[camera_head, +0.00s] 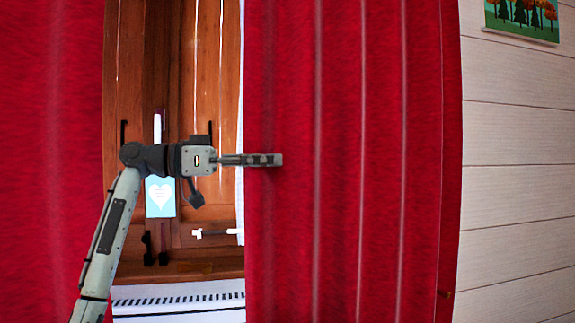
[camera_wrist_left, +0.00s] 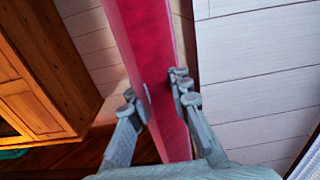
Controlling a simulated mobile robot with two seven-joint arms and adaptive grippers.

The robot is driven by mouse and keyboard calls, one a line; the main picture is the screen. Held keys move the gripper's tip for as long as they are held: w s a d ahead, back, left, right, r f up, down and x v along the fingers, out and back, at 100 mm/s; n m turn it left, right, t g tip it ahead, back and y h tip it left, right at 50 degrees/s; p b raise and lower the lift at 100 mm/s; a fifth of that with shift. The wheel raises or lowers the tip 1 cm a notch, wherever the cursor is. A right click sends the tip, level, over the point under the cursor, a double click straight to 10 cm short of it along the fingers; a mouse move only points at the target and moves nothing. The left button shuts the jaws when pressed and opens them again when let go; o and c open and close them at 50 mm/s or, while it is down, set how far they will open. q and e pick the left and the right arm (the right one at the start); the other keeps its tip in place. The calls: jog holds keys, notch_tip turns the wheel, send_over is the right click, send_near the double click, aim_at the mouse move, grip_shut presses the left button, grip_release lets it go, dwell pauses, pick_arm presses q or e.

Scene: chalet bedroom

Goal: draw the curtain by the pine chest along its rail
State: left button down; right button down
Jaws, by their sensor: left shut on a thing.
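A red curtain (camera_head: 350,220) hangs in folds across the middle and right of the head view. Its left edge borders a gap. My left gripper (camera_head: 268,160) reaches from the left across the gap and is shut on this edge. In the left wrist view the curtain (camera_wrist_left: 138,40) shows edge-on as a red strip passing between the two fingers of the left gripper (camera_wrist_left: 158,98). The rail is out of view. My right gripper is not in view. I cannot tell which wooden piece is the pine chest.
A second red curtain (camera_head: 50,130) fills the left of the head view. Tall wooden furniture (camera_head: 205,70) with dark handles shows through the gap, with a white keyboard-like strip (camera_head: 180,302) low down. A pale plank wall (camera_head: 515,180) with a picture (camera_head: 525,18) stands at right.

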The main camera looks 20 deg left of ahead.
aim_at(261, 107)
pick_arm(q)
jog(key=c, duration=1.4)
grip_release()
jog(key=shift+o, duration=0.2)
jog(key=shift+r, duration=0.1)
notch_tip(261, 107, up, 10)
jog(key=shift+f, duration=0.1)
